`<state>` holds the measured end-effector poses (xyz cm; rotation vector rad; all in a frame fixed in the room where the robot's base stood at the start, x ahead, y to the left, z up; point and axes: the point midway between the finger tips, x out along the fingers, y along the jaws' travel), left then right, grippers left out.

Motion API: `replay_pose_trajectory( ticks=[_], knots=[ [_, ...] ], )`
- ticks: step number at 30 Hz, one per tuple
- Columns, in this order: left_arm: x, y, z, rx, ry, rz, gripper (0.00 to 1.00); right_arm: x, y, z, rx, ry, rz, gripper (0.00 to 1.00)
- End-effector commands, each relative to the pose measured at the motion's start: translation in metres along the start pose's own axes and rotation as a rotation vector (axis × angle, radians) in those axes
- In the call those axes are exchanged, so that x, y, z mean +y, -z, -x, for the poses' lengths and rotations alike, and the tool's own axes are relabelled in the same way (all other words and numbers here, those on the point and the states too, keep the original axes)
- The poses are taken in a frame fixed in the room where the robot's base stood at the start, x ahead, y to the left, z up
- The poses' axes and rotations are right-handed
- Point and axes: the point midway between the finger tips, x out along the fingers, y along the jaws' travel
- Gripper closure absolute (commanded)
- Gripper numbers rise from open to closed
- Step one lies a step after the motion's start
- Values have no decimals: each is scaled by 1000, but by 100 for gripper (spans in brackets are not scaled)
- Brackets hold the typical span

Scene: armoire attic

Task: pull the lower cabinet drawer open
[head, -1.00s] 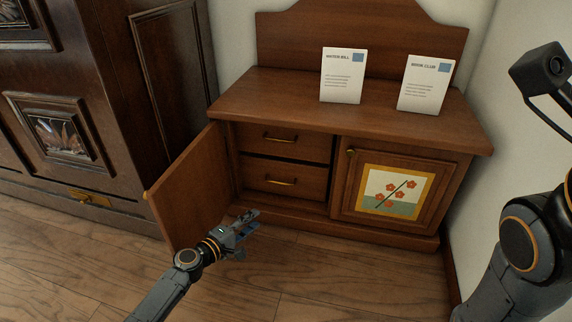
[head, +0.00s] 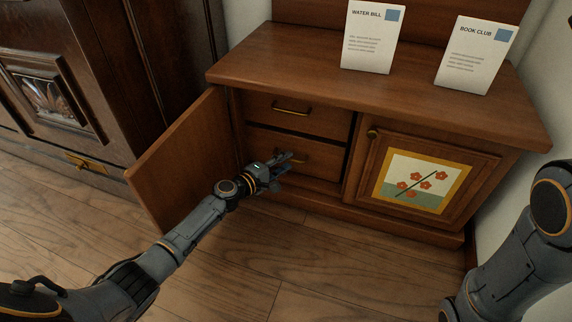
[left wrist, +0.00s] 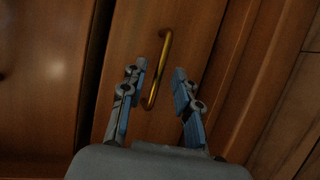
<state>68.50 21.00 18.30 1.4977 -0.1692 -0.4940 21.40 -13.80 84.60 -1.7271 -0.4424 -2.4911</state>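The lower drawer (head: 325,164) of the wooden cabinet is shut, below the upper drawer (head: 327,118), which is also shut. Its brass handle (left wrist: 158,68) shows between the fingers in the left wrist view. In the head view that handle is partly hidden behind my left gripper (head: 283,163). My left gripper (left wrist: 157,82) is open, its two fingers apart on either side of the handle's near end, and not closed on it. My right gripper is out of view; only my right arm shows at the right edge.
The left cabinet door (head: 185,160) stands open beside my left arm. The right door (head: 420,180) with a flower picture is shut. Two cards, a water bill (head: 371,40) and a book club card (head: 476,56), stand on top. The floor (head: 330,265) in front is clear.

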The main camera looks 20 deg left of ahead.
Motion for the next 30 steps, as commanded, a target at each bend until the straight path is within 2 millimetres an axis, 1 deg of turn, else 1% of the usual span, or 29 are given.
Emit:
replay_pose_trajectory(
  ticks=[1, 4, 12, 14, 15, 17, 26, 28, 30],
  knots=[
    [-1, 0, -6, 0, -1, -1, 69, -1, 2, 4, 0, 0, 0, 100],
    [-1, 0, -10, 0, 0, -1, 69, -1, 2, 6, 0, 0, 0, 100],
    [0, 0, -11, 0, 0, 0, 69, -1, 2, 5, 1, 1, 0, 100],
    [0, 0, -11, 0, 0, 0, 81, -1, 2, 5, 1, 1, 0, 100],
    [0, 0, -11, 0, 0, 0, 89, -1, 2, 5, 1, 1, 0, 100],
    [0, 0, -11, 0, 0, 0, 100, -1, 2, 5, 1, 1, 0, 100],
    [0, -1, -11, 0, 1, 0, 100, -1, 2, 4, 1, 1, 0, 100],
    [0, -4, -10, -1, 1, 0, 100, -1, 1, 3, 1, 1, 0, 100],
    [0, -11, -8, -1, 1, 1, 100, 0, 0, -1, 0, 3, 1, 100]
  ],
)
